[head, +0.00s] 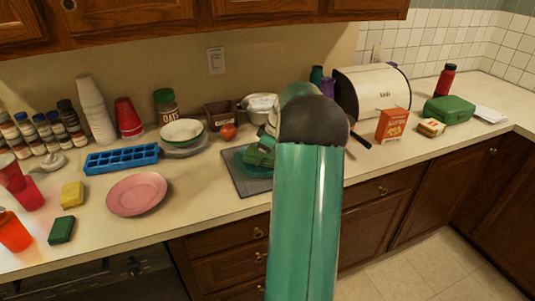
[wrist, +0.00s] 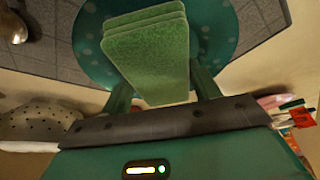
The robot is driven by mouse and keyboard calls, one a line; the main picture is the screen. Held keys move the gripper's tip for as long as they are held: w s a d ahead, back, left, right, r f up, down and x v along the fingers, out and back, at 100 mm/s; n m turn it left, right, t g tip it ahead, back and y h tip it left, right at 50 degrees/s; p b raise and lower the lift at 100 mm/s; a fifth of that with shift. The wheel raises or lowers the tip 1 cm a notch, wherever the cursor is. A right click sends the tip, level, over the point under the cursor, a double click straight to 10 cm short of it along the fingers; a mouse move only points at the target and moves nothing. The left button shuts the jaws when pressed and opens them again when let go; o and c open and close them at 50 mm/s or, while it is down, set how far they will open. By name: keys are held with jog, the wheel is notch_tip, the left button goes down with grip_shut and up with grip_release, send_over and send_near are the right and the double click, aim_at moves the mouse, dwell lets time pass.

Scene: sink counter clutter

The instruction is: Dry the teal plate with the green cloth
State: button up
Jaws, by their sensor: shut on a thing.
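My gripper (wrist: 161,88) is shut on the folded green cloth (wrist: 148,52), which sits between its two fingers in the wrist view. The teal plate (wrist: 222,32), with pale dots, lies directly beyond the cloth on a dark grey mat (wrist: 262,18). The cloth overlaps the plate's middle; I cannot tell whether it touches. In the head view the cloth (head: 261,153) is over the plate (head: 243,164), left of my arm. My arm hides the fingers and the plate's right part. The mat (head: 241,183) shows at its left and front edges.
A pink plate (head: 137,194), blue ice tray (head: 122,159), yellow sponge (head: 72,195) and stacked plates (head: 184,133) stand left on the counter. A brown basket (head: 221,115) and tomato (head: 228,131) stand behind the mat. An orange box (head: 392,125) and bread bin (head: 374,92) are right.

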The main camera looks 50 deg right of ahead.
aim_at(250, 151)
jog(key=shift+w+a+f, duration=0.1)
jog(key=shift+w+a, duration=0.1)
jog(key=shift+w, duration=0.55)
jog(key=shift+w+a+r, duration=0.1)
jog(key=shift+w+a, duration=0.1)
jog(key=shift+w, duration=0.5)
jog(key=shift+w+a+f, duration=0.1)
jog(key=shift+w+a, duration=0.1)
jog(key=shift+w, duration=0.55)
jog(key=shift+s+d, duration=0.5)
jog(key=shift+s, duration=0.6)
jog(key=shift+s+d, duration=0.5)
jog(key=shift+s, duration=0.6)
jog(key=shift+s+d, duration=0.5)
jog(key=shift+s, duration=0.6)
jog(key=shift+w+a, duration=0.7)
jog(key=shift+w, duration=0.3)
jog(key=shift+w+a, duration=0.75)
jog(key=shift+w, duration=0.25)
jog(key=shift+w+a, duration=0.7)
jog(key=shift+w, duration=0.3)
jog(key=shift+s+d, duration=0.7)
jog(key=shift+s, duration=0.3)
jog(key=shift+s+d, duration=0.65)
jog(key=shift+s, duration=0.4)
jog(key=shift+s+d, duration=0.7)
jog(key=shift+s, duration=0.3)
jog(key=shift+r, duration=3.1)
jog(key=shift+r, duration=0.1)
jog(key=shift+r, duration=1.4)
